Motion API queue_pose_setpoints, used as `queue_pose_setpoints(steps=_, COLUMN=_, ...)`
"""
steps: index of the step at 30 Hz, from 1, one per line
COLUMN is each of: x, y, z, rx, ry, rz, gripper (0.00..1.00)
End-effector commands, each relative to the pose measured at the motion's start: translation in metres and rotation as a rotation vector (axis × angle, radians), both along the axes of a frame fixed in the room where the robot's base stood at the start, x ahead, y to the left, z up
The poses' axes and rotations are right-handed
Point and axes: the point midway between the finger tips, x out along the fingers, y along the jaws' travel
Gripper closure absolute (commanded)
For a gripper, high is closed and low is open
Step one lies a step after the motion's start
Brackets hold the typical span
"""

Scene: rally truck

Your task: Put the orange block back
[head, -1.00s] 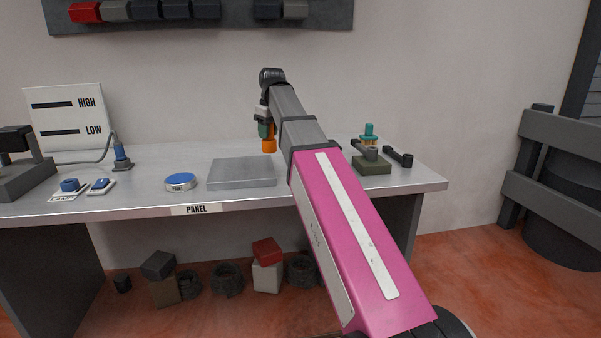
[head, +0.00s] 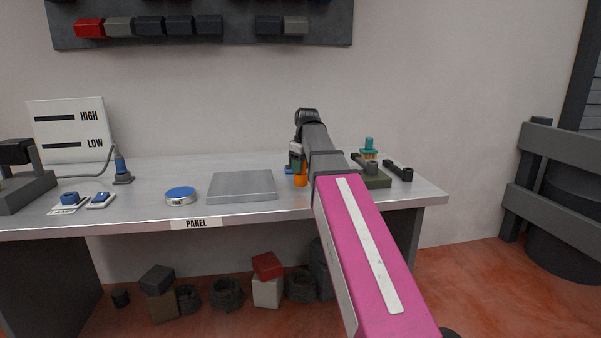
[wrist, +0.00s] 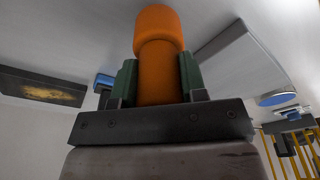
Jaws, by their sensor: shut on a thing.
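The orange block (head: 300,181) is a rounded orange piece with a wider end, seen close up in the wrist view (wrist: 158,60). My gripper (head: 297,162) is shut on it, with a green finger on each side in the wrist view (wrist: 158,82). In the head view the block points down, low over the bench to the right of the grey plate. I cannot tell whether it touches the bench top. A small blue thing (head: 289,170) shows just left of the gripper, partly hidden by it.
The bench (head: 150,210) holds a grey plate (head: 241,186), a blue button (head: 181,194), and blue switches at left. A green block (head: 376,181) with a teal-topped piece (head: 369,147) and a dark bar (head: 398,171) stand right of my arm. Bare bench lies behind the plate.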

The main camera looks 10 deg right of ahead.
Motion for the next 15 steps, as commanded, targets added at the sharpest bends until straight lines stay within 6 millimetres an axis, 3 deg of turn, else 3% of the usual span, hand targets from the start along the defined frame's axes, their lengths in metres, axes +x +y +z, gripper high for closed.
queue_pose_setpoints(steps=5, x=-0.001, y=0.0, z=-0.021, rx=0.0, ry=0.001, rz=0.0, gripper=1.0)
queue_pose_setpoints(steps=15, x=0.0, y=0.0, z=-0.023, rx=0.0, ry=0.0, rz=0.0, gripper=1.0)
